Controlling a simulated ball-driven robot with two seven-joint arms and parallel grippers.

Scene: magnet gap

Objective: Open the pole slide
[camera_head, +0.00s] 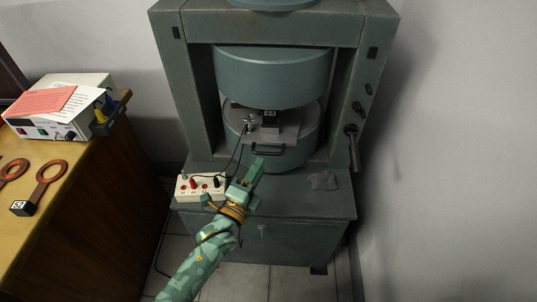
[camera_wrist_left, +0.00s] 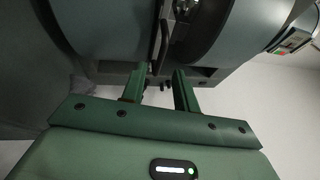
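The pole slide (camera_head: 288,132) is a grey plate between the round poles of the green magnet, with a small dark block (camera_head: 270,118) on it. Its black bar handle (camera_head: 268,151) is at the front edge. My green left gripper (camera_head: 252,173) is just below and in front of the handle in the head view, apart from it. In the left wrist view the left gripper (camera_wrist_left: 159,84) has its two fingers spread with nothing between them. A dark bar that looks like the handle (camera_wrist_left: 161,45) lies beyond the fingertips. My right gripper is not in view.
A white terminal box (camera_head: 200,187) with cables stands on the magnet's base ledge, close to my left gripper. A grey cloth (camera_head: 323,181) lies on the ledge at right. A lever (camera_head: 352,145) sticks out on the frame's right. A wooden desk (camera_head: 90,190) stands at left.

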